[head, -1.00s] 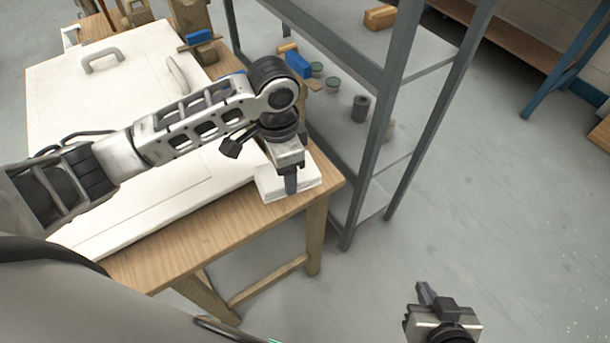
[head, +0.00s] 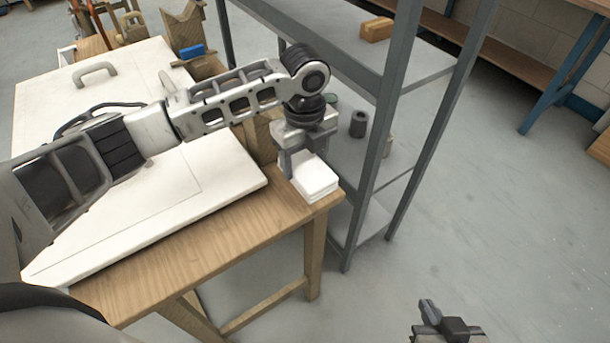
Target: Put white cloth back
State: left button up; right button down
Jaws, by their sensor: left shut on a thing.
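The white cloth (head: 316,180) is a folded, flat white stack at the right corner of the wooden workbench (head: 190,251). My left gripper (head: 303,168) reaches over that corner from above and is shut on the cloth's far-left side. I cannot tell whether the cloth rests on the bench or is just above it. My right gripper (head: 432,308) is low in the picture, over the floor and away from the bench. Its jaws are too cut off to judge.
A large white board (head: 222,178) with handles covers much of the bench. A grey metal shelf unit (head: 378,140) stands close behind the bench corner, holding a dark cylinder (head: 358,124) and a wooden block (head: 377,29). Open floor lies to the right.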

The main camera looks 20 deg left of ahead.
aim_at(305, 175)
pick_arm(q)
jog(key=shift+f, duration=2.4)
jog(key=shift+f, duration=0.1)
jog(key=o, duration=0.9)
notch_tip(305, 175, up, 12)
jog(key=shift+r, duration=0.15)
